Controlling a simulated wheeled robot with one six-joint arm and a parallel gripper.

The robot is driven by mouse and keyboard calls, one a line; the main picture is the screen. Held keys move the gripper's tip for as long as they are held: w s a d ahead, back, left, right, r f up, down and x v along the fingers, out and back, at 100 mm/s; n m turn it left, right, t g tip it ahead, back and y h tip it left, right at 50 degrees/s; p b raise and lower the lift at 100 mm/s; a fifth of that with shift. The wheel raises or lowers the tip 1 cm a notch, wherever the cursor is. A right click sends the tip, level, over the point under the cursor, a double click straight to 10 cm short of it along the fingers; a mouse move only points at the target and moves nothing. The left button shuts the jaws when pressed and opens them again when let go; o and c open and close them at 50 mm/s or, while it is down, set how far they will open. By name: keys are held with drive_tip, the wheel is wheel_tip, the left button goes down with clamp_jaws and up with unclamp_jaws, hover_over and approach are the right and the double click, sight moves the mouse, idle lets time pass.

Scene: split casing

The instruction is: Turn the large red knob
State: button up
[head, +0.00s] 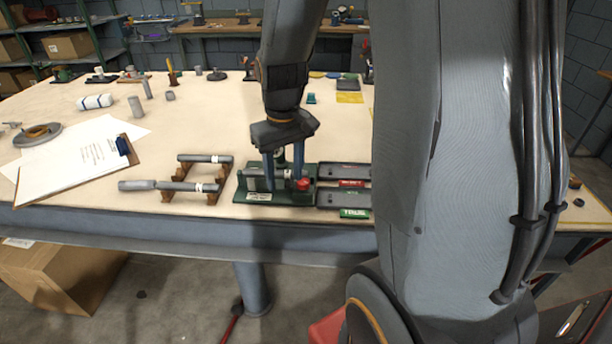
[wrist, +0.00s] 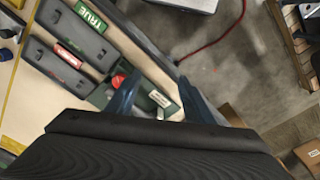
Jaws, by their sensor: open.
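The red knob (head: 302,184) sits on the right end of a green fixture (head: 240,193) near the table's front edge. My gripper (head: 283,182) points down over the fixture with its two blue fingers apart, the right one close beside the knob. I cannot tell whether the finger touches it. In the wrist view the knob (wrist: 117,80) shows just beside the left finger, and the gripper (wrist: 158,100) is open. Part of the fixture is hidden behind my fingers.
Two grey trays (head: 345,172) with red and green labels lie right of the fixture. Grey cylinders on wooden cradles (head: 205,158) stand to its left. A clipboard (head: 75,160) lies farther left. The table's front edge is close. The middle of the table is mostly clear.

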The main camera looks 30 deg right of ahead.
hover_over(304, 181)
drive_tip(key=shift+s+a+f+g, duration=0.15)
drive_tip(key=shift+f+g, duration=0.25)
drive_tip(key=shift+f, duration=0.75)
drive_tip(key=shift+f+p, duration=0.75)
drive_tip(key=shift+f, duration=2.85)
drive_tip(key=shift+c, duration=0.2)
drive_tip(key=c, duration=1)
